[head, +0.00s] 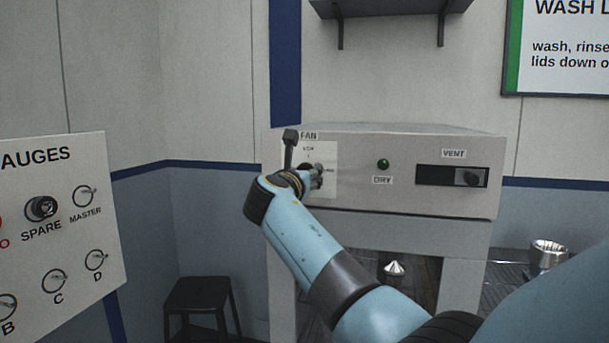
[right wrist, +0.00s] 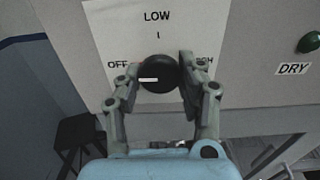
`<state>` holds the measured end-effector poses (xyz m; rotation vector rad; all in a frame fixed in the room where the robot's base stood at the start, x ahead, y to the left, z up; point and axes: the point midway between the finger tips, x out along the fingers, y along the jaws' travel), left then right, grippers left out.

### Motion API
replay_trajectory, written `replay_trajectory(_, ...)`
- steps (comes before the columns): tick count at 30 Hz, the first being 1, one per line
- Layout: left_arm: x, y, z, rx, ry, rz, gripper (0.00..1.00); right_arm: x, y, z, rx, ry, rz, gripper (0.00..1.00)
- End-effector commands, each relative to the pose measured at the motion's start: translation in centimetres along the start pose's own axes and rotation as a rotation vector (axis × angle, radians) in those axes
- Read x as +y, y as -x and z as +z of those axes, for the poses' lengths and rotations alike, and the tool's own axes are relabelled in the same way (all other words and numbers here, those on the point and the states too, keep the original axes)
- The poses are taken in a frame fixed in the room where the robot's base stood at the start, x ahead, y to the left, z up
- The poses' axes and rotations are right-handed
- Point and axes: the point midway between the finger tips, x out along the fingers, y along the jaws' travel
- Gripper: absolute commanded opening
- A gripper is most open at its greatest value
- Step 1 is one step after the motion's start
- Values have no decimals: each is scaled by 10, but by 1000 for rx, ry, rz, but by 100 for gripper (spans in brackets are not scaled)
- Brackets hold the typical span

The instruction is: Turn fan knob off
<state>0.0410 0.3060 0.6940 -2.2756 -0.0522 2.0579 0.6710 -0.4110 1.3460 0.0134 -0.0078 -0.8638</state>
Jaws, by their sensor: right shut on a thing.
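The fan knob (right wrist: 160,70) is a round black knob on a white plate (right wrist: 110,22) marked LOW above, OFF to its left and a partly covered label to its right. A short white mark on the knob lies level, on its left half, toward the OFF side. My right gripper (right wrist: 159,76) has one finger on each side of the knob and is shut on it. In the head view my right gripper (head: 316,174) is at the panel under the FAN label, and hides most of the knob there. My left gripper is in neither view.
The grey control housing (head: 430,145) also carries a green DRY lamp (head: 383,164) and a VENT slider (head: 452,176) to the right. A gauge board (head: 60,225) stands at left, with a dark stool (head: 203,296) below. A metal cup (head: 547,256) is at right.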

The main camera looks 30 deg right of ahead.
Motion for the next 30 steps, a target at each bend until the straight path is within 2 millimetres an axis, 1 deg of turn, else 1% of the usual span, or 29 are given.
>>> replay_trajectory(1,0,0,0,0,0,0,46,0,1,-6,11,14,0,6)
replay_trajectory(17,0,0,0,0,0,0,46,0,1,-8,13,34,-1,6)
replay_trajectory(18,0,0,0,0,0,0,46,0,1,-8,13,34,-1,43)
replay_trajectory(21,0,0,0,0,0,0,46,0,1,-6,10,33,-1,56)
replay_trajectory(22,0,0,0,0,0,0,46,0,1,-5,9,32,-1,60)
replay_trajectory(30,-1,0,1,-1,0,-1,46,0,2,-3,4,31,0,61)
